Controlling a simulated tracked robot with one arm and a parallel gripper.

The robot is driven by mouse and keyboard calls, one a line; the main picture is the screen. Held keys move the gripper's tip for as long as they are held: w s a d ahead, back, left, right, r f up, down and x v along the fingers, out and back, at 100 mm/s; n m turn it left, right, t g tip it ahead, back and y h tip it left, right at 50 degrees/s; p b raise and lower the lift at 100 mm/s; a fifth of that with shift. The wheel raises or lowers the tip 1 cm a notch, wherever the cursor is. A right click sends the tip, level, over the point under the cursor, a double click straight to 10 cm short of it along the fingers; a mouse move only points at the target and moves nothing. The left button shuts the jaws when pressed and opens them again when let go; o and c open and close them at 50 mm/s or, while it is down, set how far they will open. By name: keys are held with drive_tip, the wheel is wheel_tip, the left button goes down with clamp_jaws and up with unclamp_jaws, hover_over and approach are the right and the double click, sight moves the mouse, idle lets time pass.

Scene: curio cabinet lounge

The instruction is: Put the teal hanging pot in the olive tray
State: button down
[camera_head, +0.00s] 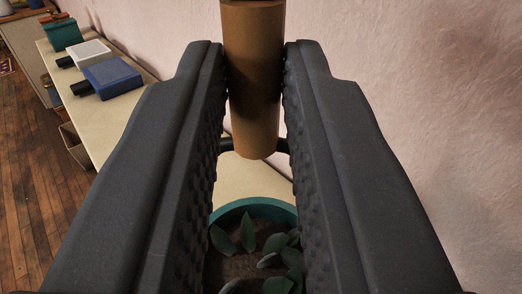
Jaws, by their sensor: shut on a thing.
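The teal hanging pot (257,205) shows low in the picture, between and below my fingers, with green leaves and dark soil inside. A brown cylindrical handle (255,85) with a dark rod at its lower end sits above it. My gripper (255,75) is shut on this handle, one dark, knobbly finger on each side. The handle appears to belong to the pot. My fingers hide the pot's sides, and its base is out of the picture, so I cannot tell whether it touches the surface below. I see no olive tray in this view.
A long cream surface (125,113) runs along the pink wall (430,110). On it, at the far left, are a blue box (113,77), a white box (88,53), and a teal container (64,35) with a brown handle. Wooden floor (35,165) lies to the left.

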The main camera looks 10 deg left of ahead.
wheel_tip(320, 180, down, 3)
drive_tip(key=shift+r+b, duration=0.15)
drive_tip(key=shift+b, duration=0.4)
drive_tip(key=shift+r, duration=0.1)
drive_tip(key=c, duration=1.4)
unclamp_jaws()
drive_tip(key=shift+o, duration=0.2)
drive_tip(key=shift+s+d, duration=0.15)
drive_tip(key=shift+s, duration=0.4)
drive_tip(key=p+v, duration=0.3)
drive_tip(key=v, duration=0.8)
